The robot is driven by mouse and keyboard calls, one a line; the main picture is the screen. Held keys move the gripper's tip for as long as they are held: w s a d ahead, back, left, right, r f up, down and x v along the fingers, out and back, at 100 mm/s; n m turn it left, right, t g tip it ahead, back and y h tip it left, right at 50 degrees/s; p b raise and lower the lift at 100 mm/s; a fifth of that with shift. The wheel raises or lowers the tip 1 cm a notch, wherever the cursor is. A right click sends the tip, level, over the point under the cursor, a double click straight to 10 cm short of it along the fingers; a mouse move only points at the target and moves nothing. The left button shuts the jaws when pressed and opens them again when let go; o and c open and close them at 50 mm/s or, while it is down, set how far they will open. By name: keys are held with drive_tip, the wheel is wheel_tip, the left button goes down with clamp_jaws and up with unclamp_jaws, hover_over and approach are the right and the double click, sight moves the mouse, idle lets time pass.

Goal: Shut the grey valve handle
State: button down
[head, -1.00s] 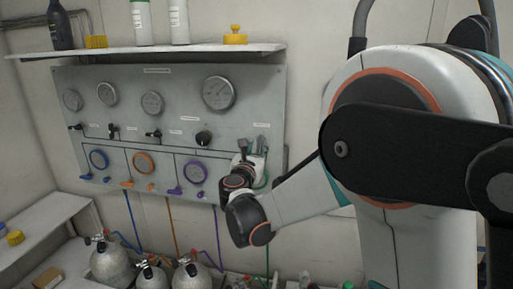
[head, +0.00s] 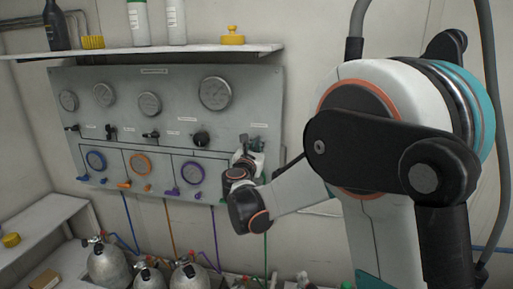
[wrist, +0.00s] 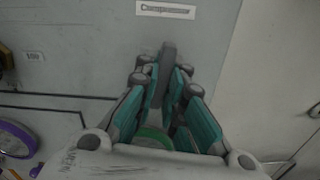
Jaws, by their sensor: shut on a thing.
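The grey valve handle (wrist: 167,62) shows in the wrist view as a flat bar standing between my fingers, pointing up the picture below the "Compressor" label (wrist: 166,10). My gripper (wrist: 168,90) is shut on it, with teal finger pads on both sides. The handle's lower part and pivot are hidden by the fingers. In the head view my gripper (head: 250,158) is at the lower right of the grey panel (head: 120,128), and the handle cannot be made out behind it. Part of a green ring (wrist: 152,134) shows below the fingers in the wrist view.
Black knobs (head: 201,139) and coloured gauges, one purple (head: 193,173), lie left of my gripper on the panel. A shelf (head: 150,52) with bottles runs above. Gas cylinders (head: 108,264) stand below. The wall right of the panel is bare.

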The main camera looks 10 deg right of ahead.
drive_tip(key=m+b, duration=0.1)
drive_tip(key=m, duration=0.3)
drive_tip(key=shift+a, duration=0.1)
drive_tip(key=m+b, duration=0.1)
drive_tip(key=m, duration=0.3)
drive_tip(key=shift+w, duration=0.1)
drive_tip(key=m, duration=0.4)
drive_tip(key=shift+a+r, duration=0.1)
drive_tip(key=shift+r, duration=0.05)
drive_tip(key=shift+r+m+b, duration=0.1)
drive_tip(key=shift+m+b, duration=0.25)
drive_tip(key=shift+m, duration=1.65)
drive_tip(key=c, duration=1.7)
unclamp_jaws()
